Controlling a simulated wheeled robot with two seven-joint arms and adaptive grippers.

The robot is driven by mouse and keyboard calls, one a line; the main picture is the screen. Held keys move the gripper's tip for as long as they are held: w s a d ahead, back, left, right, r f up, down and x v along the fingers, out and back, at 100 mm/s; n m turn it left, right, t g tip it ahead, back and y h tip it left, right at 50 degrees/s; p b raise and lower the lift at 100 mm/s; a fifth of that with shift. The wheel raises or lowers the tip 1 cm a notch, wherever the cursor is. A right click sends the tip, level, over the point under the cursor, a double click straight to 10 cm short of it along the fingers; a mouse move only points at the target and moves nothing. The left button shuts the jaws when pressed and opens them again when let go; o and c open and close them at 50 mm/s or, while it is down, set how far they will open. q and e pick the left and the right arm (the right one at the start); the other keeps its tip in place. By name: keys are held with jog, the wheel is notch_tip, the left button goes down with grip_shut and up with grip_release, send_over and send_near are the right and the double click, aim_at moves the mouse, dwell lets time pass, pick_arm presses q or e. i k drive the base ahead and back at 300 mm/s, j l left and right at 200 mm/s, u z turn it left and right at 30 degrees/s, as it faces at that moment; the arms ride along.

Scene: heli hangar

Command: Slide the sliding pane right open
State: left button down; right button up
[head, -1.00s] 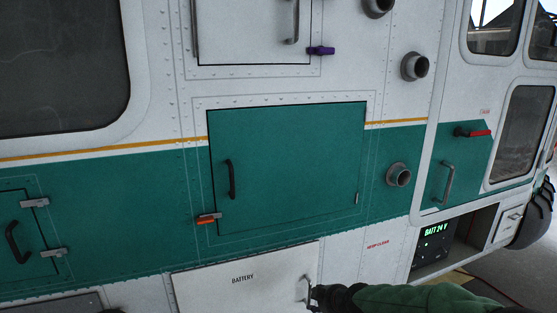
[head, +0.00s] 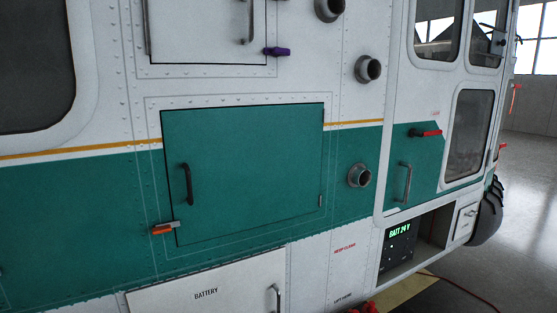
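No pane in view is marked as the sliding pane, so I cannot tell which one it is. The cockpit door has a lower window (head: 468,135) with dark glass and a rounded white frame. Above it are an upper window (head: 437,30) and another window (head: 487,33) to its right. A large dark window (head: 32,65) fills the upper left. All look closed, though a narrow gap would be too small to see. Neither of my grippers is in view.
A green hatch (head: 245,165) with a black handle and orange latch is shut. The battery panel (head: 215,285) is below. Round ports (head: 368,69) stick out of the wall. A red cable (head: 465,290) lies on the floor (head: 525,230), which is open at right.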

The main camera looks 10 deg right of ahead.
aim_at(498, 41)
jog(key=z, duration=1.55)
jog(key=i+l+u, duration=0.15)
jog(key=u, duration=0.3)
jog(key=i+l+u, duration=0.25)
jog(key=u, duration=0.25)
jog(key=i+l+u, duration=0.1)
jog(key=l, duration=0.3)
jog(key=i+l+u, duration=0.1)
jog(key=i+l, duration=0.15)
jog(key=i+l+u, duration=0.1)
jog(key=l, duration=0.4)
jog(key=i+l+u, duration=0.1)
jog(key=l, duration=0.35)
jog(key=i+l+u, duration=0.1)
jog(key=l, duration=0.3)
jog(key=i+l+u, duration=0.1)
jog(key=l, duration=0.35)
jog(key=i, duration=0.1)
